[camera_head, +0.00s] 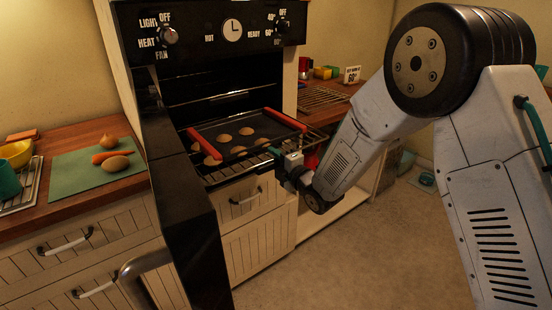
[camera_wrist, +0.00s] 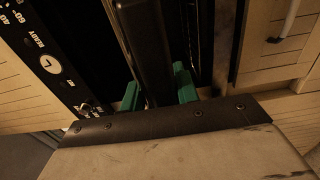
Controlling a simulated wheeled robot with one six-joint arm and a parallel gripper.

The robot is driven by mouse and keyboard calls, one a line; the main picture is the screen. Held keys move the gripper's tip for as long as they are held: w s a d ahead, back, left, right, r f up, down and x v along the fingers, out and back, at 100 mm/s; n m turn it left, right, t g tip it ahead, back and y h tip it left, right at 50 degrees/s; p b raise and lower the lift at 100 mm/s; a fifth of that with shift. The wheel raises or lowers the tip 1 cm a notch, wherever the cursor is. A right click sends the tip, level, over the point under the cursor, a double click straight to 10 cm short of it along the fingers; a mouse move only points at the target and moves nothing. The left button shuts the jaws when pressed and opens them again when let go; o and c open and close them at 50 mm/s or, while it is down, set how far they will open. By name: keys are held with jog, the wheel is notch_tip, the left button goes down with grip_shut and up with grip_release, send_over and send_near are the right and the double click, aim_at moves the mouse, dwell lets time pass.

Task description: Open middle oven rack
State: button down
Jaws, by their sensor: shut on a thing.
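The black oven (camera_head: 215,75) stands open, with its dark door (camera_head: 185,200) swung out to the left. The middle rack (camera_head: 225,175), a wire grid, sticks partly out of the front opening. A dark baking tray (camera_head: 215,133) with red-gripped ends and several round cookies sits on it. My gripper (camera_head: 275,152) is at the rack's front right corner. In the wrist view its green fingers (camera_wrist: 158,92) stand on either side of a dark bar (camera_wrist: 150,45), which looks like the rack's front edge. The exact contact is hard to see in the dark.
A left counter (camera_head: 70,140) holds a green board with an onion and other food. The oven door's metal handle (camera_head: 145,264) juts toward me. Drawers (camera_head: 245,200) lie below the oven. A right counter (camera_head: 322,105) carries small items. The floor in front is clear.

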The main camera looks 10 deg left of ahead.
jog(key=c, duration=1.2)
grip_release()
jog(key=shift+s+f, duration=0.15)
jog(key=shift+f, duration=0.45)
jog(key=shift+r, duration=0.15)
jog(key=shift+r, duration=0.15)
jog(key=v, duration=0.7)
jog(key=shift+s+d, duration=0.2)
jog(key=shift+d, duration=0.1)
